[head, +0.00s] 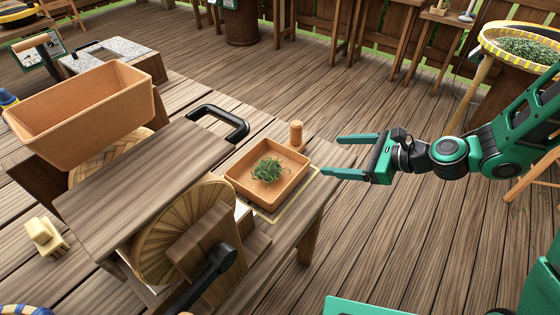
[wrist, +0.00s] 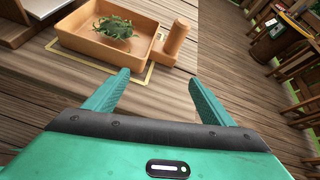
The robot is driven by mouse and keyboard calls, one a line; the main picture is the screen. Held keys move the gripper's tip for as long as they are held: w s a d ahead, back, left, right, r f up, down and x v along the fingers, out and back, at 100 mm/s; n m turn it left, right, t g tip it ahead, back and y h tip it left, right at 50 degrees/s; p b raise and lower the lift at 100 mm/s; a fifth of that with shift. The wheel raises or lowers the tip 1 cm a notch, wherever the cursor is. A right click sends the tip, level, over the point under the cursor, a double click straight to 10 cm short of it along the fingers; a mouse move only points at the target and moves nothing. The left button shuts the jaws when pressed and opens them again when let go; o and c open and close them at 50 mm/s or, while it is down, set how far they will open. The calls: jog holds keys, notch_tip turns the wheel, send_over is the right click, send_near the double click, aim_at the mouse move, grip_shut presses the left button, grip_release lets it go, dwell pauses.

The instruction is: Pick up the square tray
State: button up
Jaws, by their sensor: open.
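The square tray (head: 292,195) is a shallow orange-brown tray with a small heap of green leaves (head: 267,169) in it. It sits on the wooden bench inside a yellow outline. A short upright peg handle (head: 296,134) stands at its far right corner. In the wrist view the tray (wrist: 75,42) is at the upper left, with the peg handle (wrist: 176,38) on its right side. My green gripper (head: 330,156) is open and empty, to the right of the tray and apart from it. Its two fingers (wrist: 155,92) point toward the handle in the wrist view.
A large orange bin (head: 85,115) is farther left. A basket of leaves (head: 530,48) stands at the far right.

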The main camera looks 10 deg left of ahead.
aim_at(298, 144)
jog(key=shift+w+a+r+m+t+y, duration=0.1)
jog(key=shift+w+a+m+t+y, duration=0.1)
jog(key=shift+a+m, duration=0.4)
jog(key=shift+w+a+r+m+t+y, duration=0.1)
jog(key=shift+a+m+y, duration=0.1)
jog(key=shift+a+m, duration=0.4)
jog(key=shift+w+a, duration=0.15)
jog(key=shift+a, duration=0.15)
jog(key=shift+r+x, duration=0.2)
jog(key=shift+x, duration=4.95)
jog(key=shift+w, duration=0.1)
jog(key=c, duration=1.3)
